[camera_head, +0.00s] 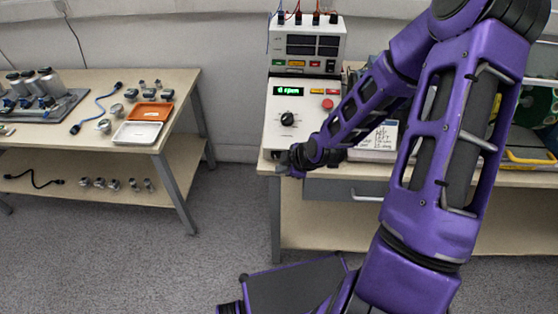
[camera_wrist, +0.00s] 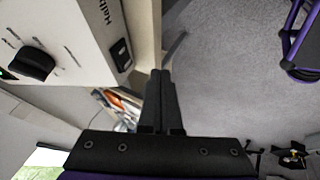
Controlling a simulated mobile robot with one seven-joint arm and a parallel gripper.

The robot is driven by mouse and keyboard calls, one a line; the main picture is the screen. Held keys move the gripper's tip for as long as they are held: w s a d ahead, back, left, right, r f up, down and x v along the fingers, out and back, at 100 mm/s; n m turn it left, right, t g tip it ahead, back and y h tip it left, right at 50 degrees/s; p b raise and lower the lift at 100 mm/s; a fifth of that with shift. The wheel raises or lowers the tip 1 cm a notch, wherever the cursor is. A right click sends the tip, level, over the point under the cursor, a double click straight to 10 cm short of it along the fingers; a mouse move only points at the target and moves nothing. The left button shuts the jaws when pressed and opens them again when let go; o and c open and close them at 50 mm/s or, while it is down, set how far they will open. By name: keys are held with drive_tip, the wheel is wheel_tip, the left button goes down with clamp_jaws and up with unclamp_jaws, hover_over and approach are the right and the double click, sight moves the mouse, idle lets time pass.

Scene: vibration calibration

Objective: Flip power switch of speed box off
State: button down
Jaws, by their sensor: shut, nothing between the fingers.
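The speed box (camera_head: 278,136) is a white box with a lit green display (camera_head: 290,91) and a black knob (camera_head: 288,119), standing at the left end of the right bench. In the wrist view its white face (camera_wrist: 80,28) fills the upper left, with the knob (camera_wrist: 32,64) on it. A black switch (camera_wrist: 121,55) sits near the edge of that box; which way it is set I cannot tell. My gripper (camera_head: 284,164) is at the lower front of the box. In the wrist view my gripper (camera_wrist: 160,75) is shut and empty, to the right of the switch and apart from it in the picture.
A white instrument (camera_head: 308,45) with cables stands behind the speed box. My arm hides part of the right bench (camera_head: 330,178), which has a drawer below. The left bench (camera_head: 180,85) holds trays, connectors and a cable. Grey floor (camera_head: 225,215) lies clear between the benches.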

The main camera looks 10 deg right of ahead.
sight(274, 157)
drive_tip(key=shift+w+d+f, duration=0.1)
drive_tip(key=shift+w+f, duration=0.05)
drive_tip(key=shift+w, duration=0.6)
drive_tip(key=shift+w+d+f, duration=0.1)
drive_tip(key=shift+w+f, duration=0.05)
drive_tip(key=shift+w, duration=0.6)
drive_tip(key=shift+w+d+f, duration=0.1)
drive_tip(key=shift+w+f, duration=0.05)
drive_tip(key=shift+w, duration=0.6)
drive_tip(key=shift+f, duration=0.1)
drive_tip(key=shift+w+a+f+m+b, duration=0.1)
drive_tip(key=shift+w+m+b, duration=0.05)
drive_tip(key=shift+m+b, duration=0.2)
drive_tip(key=shift+w+h+b, duration=0.15)
drive_tip(key=shift+h+b, duration=0.15)
drive_tip(key=shift+b, duration=0.2)
drive_tip(key=shift+w+a+r+m+b, duration=0.1)
drive_tip(key=shift+w+r+m+b, duration=0.1)
drive_tip(key=shift+m+b, duration=0.25)
drive_tip(key=shift+r+t, duration=0.15)
drive_tip(key=shift+t, duration=0.15)
